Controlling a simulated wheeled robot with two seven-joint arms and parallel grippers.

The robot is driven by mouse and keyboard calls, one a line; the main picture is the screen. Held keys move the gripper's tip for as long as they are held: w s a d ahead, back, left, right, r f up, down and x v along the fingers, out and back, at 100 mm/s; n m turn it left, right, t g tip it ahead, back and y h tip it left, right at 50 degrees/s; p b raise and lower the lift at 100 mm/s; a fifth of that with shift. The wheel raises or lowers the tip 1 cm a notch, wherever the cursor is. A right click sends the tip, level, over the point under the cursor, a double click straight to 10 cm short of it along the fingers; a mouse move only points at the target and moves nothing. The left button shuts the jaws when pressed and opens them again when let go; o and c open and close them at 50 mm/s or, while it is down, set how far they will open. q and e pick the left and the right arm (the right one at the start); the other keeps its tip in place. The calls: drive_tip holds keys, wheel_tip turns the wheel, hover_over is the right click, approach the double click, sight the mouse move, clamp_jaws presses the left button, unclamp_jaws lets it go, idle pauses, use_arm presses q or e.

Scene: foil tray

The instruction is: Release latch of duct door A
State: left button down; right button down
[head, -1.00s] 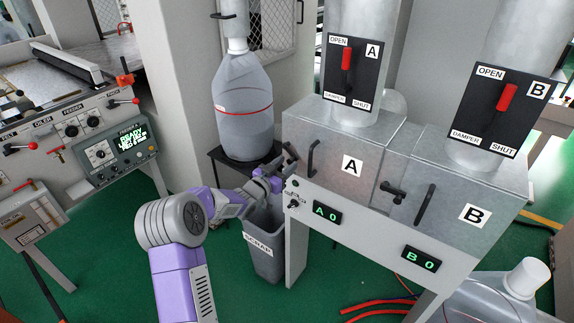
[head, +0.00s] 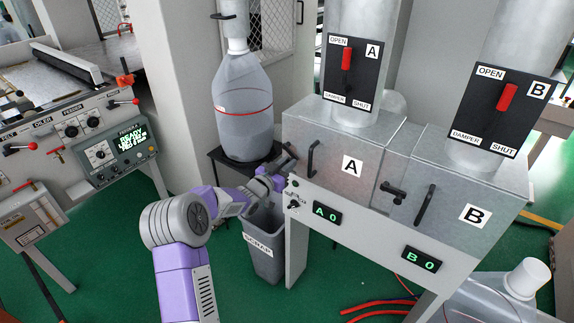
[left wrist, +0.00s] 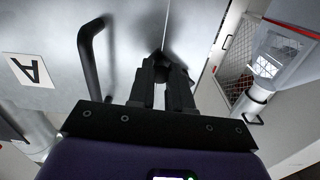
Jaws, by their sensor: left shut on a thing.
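Duct door A (head: 335,172) is the grey metal front with the white "A" label; its black pull handle (head: 312,158) stands on the left of it. The dark latch (head: 291,151) sits at the left edge of door A. My left gripper (head: 284,166) is shut on the latch, left of the handle. In the left wrist view the gripper's dark fingers (left wrist: 161,78) point at the metal face, with the handle (left wrist: 90,58) on their left and the "A" label (left wrist: 29,70) farther left. The fingers mostly hide the latch there. My right gripper is out of view.
Duct door B (head: 450,205) with its own latch (head: 393,190) and handle (head: 425,205) is on the right. Above door A is a damper lever (head: 347,60). A scrap bin (head: 265,250) stands below my arm, and a large clear jug (head: 243,105) stands behind it.

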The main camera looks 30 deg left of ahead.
use_arm(q)
drive_tip(key=shift+w+a+f+m+b, duration=0.1)
drive_tip(key=shift+a+f+m+b, duration=0.4)
drive_tip(key=shift+m+b, duration=1.3)
drive_tip(key=shift+a+f+m+b, duration=0.25)
drive_tip(key=shift+a+m+b, duration=0.6)
drive_tip(key=shift+m+b, duration=0.95)
drive_tip(key=shift+w+a+f+m+b, duration=0.1)
drive_tip(key=shift+a+f+m+b, duration=0.4)
drive_tip(key=shift+m+b, duration=1.3)
drive_tip(key=shift+a+r, duration=0.15)
drive_tip(key=c, duration=1.1)
unclamp_jaws()
drive_tip(key=shift+o, duration=0.2)
drive_tip(key=s, duration=0.7)
drive_tip(key=shift+s+a+p, duration=0.3)
drive_tip(key=shift+s+p, duration=0.05)
drive_tip(key=shift+p, duration=0.05)
